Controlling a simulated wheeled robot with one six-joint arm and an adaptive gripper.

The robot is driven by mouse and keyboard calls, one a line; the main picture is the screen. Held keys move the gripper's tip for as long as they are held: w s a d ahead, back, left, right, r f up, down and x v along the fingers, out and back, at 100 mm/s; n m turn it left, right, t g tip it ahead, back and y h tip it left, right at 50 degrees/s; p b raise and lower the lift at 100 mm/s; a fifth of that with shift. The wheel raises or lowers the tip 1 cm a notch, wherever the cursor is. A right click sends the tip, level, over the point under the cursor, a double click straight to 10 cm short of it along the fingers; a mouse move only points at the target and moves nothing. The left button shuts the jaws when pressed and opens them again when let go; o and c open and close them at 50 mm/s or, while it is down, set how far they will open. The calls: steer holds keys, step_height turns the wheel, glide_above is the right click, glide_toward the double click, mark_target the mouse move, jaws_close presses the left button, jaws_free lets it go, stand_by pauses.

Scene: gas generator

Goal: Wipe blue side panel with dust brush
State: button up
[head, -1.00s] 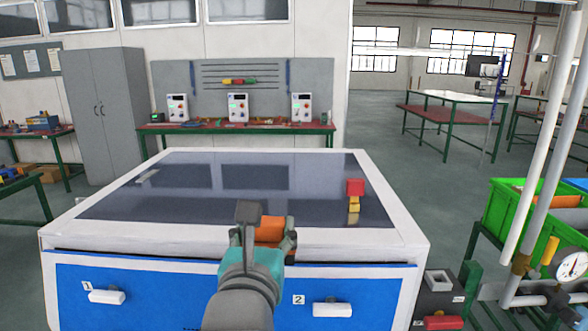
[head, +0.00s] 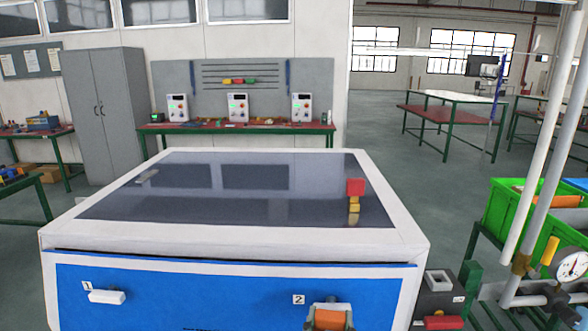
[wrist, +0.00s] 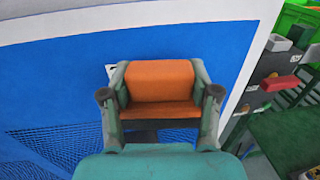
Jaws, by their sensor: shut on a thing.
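The blue side panel (head: 200,285) is the front of a white cabinet in the head view. It also fills much of the wrist view (wrist: 60,85), with a dark mesh area low on it. My gripper (head: 330,314) is low in front of the panel's right part, by label 2. In the wrist view my gripper (wrist: 160,92) is shut on an orange block-shaped piece, which looks like the dust brush (wrist: 160,75). The bristles are hidden, so I cannot tell whether they touch the panel. The right handle is hidden behind the gripper.
The cabinet's white handle (head: 106,297) sticks out at the left. A red and yellow piece (head: 355,188) stands on the glossy dark top. Right of the cabinet are a dark box (head: 438,290), green crates (head: 520,220), pipes and a gauge (head: 571,265).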

steer(key=d+f, duration=0.3)
steer(key=f, duration=0.4)
steer(key=w+d+f+m+h, duration=0.1)
steer(key=d+f, duration=0.3)
steer(key=f, duration=0.4)
steer(key=w+d+f+h, duration=0.1)
steer(key=d+f, duration=0.3)
steer(key=f, duration=0.4)
steer(key=shift+w+d+g, duration=0.15)
steer(key=shift+d+g, duration=0.1)
steer(key=shift+g, duration=0.05)
steer(key=shift+a, duration=0.1)
